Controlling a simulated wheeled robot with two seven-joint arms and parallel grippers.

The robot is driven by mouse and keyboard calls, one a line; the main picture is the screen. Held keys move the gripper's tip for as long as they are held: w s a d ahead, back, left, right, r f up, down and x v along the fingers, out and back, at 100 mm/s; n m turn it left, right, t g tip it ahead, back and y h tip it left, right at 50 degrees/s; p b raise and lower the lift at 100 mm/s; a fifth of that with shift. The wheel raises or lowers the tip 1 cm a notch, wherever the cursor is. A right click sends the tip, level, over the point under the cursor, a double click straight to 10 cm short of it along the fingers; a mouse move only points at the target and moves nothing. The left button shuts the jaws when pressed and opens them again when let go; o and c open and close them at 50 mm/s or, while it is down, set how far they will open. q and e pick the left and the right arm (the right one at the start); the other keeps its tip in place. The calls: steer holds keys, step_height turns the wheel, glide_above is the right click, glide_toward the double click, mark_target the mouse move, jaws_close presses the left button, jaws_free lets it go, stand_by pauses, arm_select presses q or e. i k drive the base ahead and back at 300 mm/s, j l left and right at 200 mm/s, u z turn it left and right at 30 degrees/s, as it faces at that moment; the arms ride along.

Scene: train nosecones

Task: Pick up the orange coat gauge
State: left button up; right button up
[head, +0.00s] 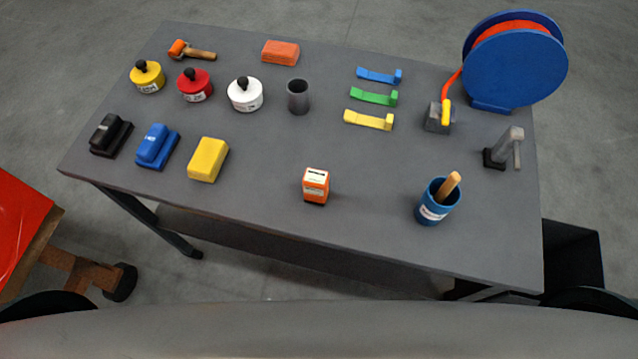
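The orange coat gauge (315,186) is a small orange block with a white top and a pale label on its front. It stands upright on the grey table (380,220), near the middle of the front edge. Nothing touches it. Neither of my grippers shows in the head view.
A blue pot (432,206) with a wooden handle stands right of the gauge. A yellow block (209,160) lies to its left. A dark cup (298,97) and a yellow bracket (370,121) are behind it. A blue hose reel (515,62) stands at the back right. Table around the gauge is clear.

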mark_target(315, 182)
steer(key=l+u, duration=0.2)
steer(key=u, duration=0.2)
steer(key=k+l+u, duration=0.15)
steer(key=u, duration=0.25)
steer(key=k+l+u, duration=0.5)
steer(key=k+l, duration=0.45)
steer(key=k, duration=0.15)
steer(key=k+l, duration=0.2)
steer(key=k, duration=0.15)
